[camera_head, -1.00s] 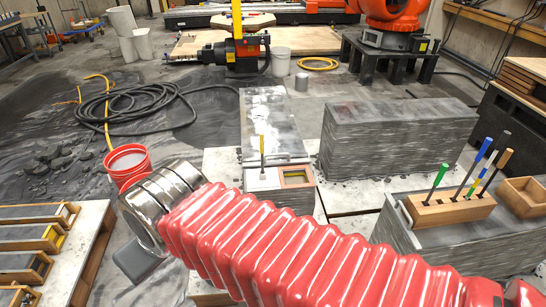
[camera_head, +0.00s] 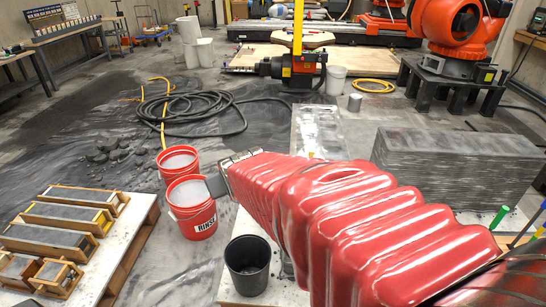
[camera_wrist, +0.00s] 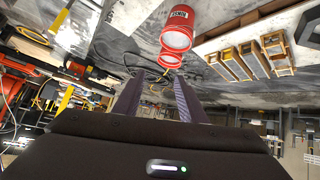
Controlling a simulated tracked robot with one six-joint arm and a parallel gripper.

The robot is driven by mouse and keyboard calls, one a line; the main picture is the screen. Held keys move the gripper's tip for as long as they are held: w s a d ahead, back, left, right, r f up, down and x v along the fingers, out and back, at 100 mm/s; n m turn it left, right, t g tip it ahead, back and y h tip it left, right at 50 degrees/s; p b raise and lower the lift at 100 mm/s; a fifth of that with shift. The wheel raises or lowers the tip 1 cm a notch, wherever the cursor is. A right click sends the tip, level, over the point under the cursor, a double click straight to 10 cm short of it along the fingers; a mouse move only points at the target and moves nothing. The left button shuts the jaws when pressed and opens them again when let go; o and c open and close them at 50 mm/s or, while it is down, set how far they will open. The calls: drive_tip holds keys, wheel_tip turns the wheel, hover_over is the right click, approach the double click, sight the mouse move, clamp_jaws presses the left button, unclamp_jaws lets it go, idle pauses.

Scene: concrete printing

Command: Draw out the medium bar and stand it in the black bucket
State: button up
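The black bucket (camera_head: 248,265) stands upright in front of my arm in the head view, its inside dark. At the right edge of the head view a green-handled bar (camera_head: 500,216) and a blue handle (camera_head: 525,226) show in part; I cannot tell which bar is the medium one. The rest of the bar rack is out of frame or hidden behind my arm. My gripper (camera_wrist: 160,78) is open in the wrist view, its two fingers apart with nothing between. In the head view its end is near the red buckets, far left of the bars.
Two red buckets, the nearer marked RINSE (camera_head: 191,208), stand close to my gripper. Wooden moulds (camera_head: 58,240) lie on a pale board at left. A grey layered block (camera_head: 440,160) stands at right. A black hose (camera_head: 190,110) coils on the floor behind.

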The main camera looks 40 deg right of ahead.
drive_tip(key=w+d+f+t+h, duration=0.1)
drive_tip(key=w+d+f+h, duration=0.2)
drive_tip(key=d, duration=0.8)
drive_tip(key=m+t+h, duration=0.2)
drive_tip(key=m+t, duration=0.2)
drive_tip(key=t, duration=0.1)
approach(312, 156)
drive_tip(key=v, duration=0.2)
drive_tip(key=shift+s+a, duration=0.1)
drive_tip(key=shift+s, duration=0.2)
drive_tip(key=x, duration=1.3)
drive_tip(key=shift+w+r, duration=0.2)
drive_tip(key=shift+w, duration=0.15)
drive_tip(key=shift+c, duration=0.7)
